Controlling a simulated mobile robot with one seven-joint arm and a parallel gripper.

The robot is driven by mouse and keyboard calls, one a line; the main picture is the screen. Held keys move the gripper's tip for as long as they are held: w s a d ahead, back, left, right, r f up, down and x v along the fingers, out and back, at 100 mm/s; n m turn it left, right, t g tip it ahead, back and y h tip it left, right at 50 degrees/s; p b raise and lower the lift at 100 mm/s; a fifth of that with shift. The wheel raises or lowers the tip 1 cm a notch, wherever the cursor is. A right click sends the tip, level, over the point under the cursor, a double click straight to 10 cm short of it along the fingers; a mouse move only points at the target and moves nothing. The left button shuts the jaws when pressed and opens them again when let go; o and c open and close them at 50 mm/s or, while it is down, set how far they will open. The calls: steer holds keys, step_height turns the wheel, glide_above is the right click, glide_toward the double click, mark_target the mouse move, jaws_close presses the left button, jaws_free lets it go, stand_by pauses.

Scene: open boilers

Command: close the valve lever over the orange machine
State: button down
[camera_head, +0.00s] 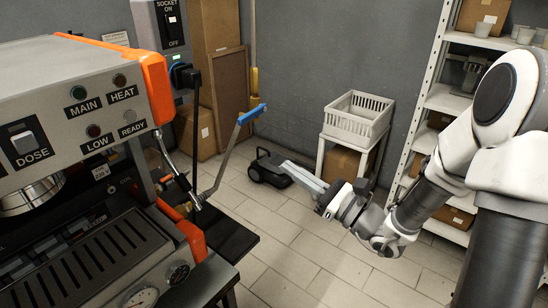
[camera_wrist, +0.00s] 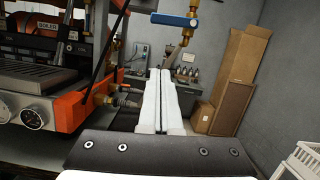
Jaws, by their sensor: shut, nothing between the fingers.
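The orange machine (camera_head: 158,85) is an espresso machine with a grey front, filling the left of the head view; its orange side also shows in the wrist view (camera_wrist: 72,108). The blue valve lever (camera_head: 252,114) is right of the machine in the head view, beside a brass-coloured pipe. In the wrist view the blue lever (camera_wrist: 172,19) lies roughly level across a brass valve, above and beyond my fingertips. My gripper (camera_head: 288,168) is to the right of the lever and apart from it. Its pale fingers, in the wrist view (camera_wrist: 160,73), are together with nothing between them.
A shelf rack (camera_head: 428,100) stands at the right behind my arm. A white crate (camera_head: 356,118) sits on a small stand at the back. A black wheeled object (camera_head: 268,168) is on the floor beyond my fingers. Cardboard boxes (camera_head: 212,35) stand by the wall. Tiled floor is clear in front.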

mark_target(248, 121)
steer(key=w+a+r, duration=0.6)
steer(key=a, duration=0.2)
stand_by(0.5)
steer(key=shift+s+r, duration=0.1)
steer(key=shift+r+p, duration=0.35)
steer(key=shift+r, duration=0.25)
